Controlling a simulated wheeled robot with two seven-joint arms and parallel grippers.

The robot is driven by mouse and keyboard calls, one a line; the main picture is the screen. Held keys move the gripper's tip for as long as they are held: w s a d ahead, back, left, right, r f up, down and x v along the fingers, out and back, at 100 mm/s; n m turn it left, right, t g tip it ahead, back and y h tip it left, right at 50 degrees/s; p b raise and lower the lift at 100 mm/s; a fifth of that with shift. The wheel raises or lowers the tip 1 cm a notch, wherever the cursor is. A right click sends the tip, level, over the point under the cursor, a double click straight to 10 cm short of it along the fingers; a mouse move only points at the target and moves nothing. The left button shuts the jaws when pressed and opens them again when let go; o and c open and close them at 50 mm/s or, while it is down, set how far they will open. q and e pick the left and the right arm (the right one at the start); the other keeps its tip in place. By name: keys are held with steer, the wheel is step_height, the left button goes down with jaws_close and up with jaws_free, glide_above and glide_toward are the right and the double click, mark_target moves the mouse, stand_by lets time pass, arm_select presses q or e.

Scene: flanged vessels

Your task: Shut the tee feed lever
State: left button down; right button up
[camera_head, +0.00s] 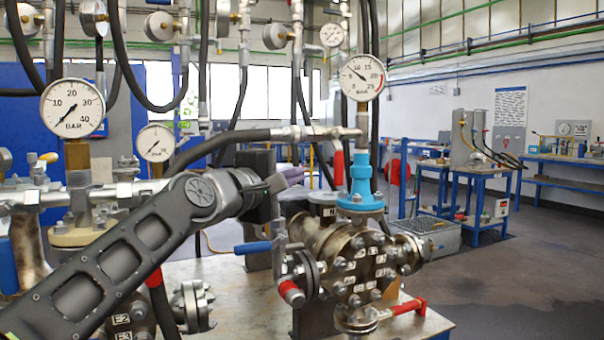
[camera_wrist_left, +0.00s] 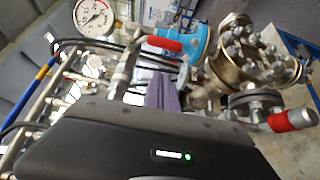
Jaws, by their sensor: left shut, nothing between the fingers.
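A red lever handle (camera_head: 338,166) hangs straight down, across the horizontal hose fitting (camera_head: 318,133) above the vessel's blue neck (camera_head: 360,185). No label shows which lever is the tee feed one; this one sits at the tee-like fitting. It also shows in the left wrist view (camera_wrist_left: 163,43), just beyond my fingertips. My left gripper (camera_head: 291,176) is shut and empty, its purple-grey fingers pointing right, a little left of that handle and apart from it. The fingers also show in the left wrist view (camera_wrist_left: 162,92). My right gripper is not in view.
The flanged vessel (camera_head: 355,262) stands on the bench to the right of my gripper. A blue lever (camera_head: 252,248), a red-tipped lever (camera_head: 291,293) and a red lever (camera_head: 408,307) stick out around it. Gauges and black hoses hang above. Open floor lies at the right.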

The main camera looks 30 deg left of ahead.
arm_select(q)
steer(key=s, duration=0.6)
steer(key=shift+s, duration=0.25)
steer(key=c, duration=2.1)
jaws_free()
